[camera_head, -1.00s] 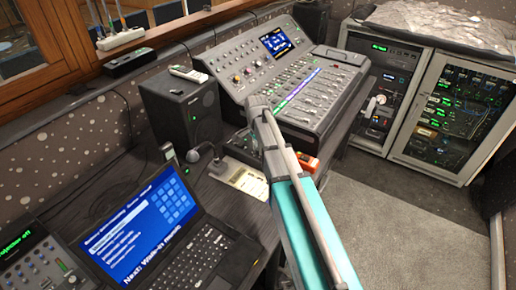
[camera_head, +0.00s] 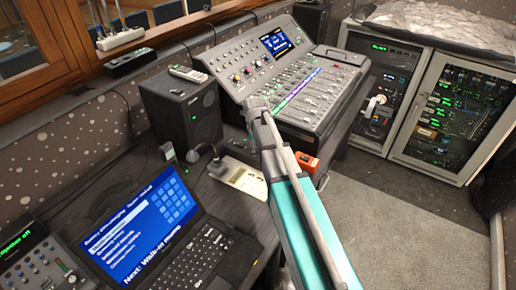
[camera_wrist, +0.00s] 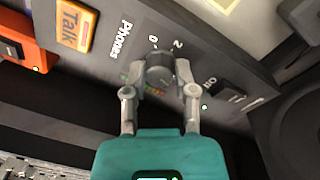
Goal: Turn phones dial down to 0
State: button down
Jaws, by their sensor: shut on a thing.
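The phones dial (camera_wrist: 160,68) is a dark round knob on a dark panel in the wrist view, with "Phones" printed to its left and the marks "0" and "2" just above and to its right. My gripper (camera_wrist: 160,82) has one finger on each side of the dial and is shut on it. The dial's pointer cannot be made out. In the head view my arm (camera_head: 300,215) reaches toward the small dark box below the mixing desk; it hides the dial and the fingertips there.
Beside the dial are an orange "Talk" button (camera_wrist: 75,25) and a dark switch (camera_wrist: 229,98) marked "On" by a green light. A mixing desk (camera_head: 290,75), a speaker (camera_head: 180,105), a gooseneck microphone (camera_head: 214,160) and a laptop (camera_head: 150,230) crowd around my arm. Open floor (camera_head: 400,230) lies right.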

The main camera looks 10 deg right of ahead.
jog(key=n, duration=1.1)
jog(key=shift+t, duration=0.3)
jog(key=n, duration=0.3)
jog(key=shift+s+n, duration=0.1)
jog(key=shift+n, duration=0.2)
jog(key=n, duration=0.3)
jog(key=shift+n, duration=0.3)
jog(key=n, duration=0.3)
jog(key=shift+n+y, duration=0.3)
jog(key=shift+n, duration=0.1)
jog(key=n, duration=0.3)
jog(key=shift+d+n, duration=0.1)
jog(key=shift+n, duration=2.2)
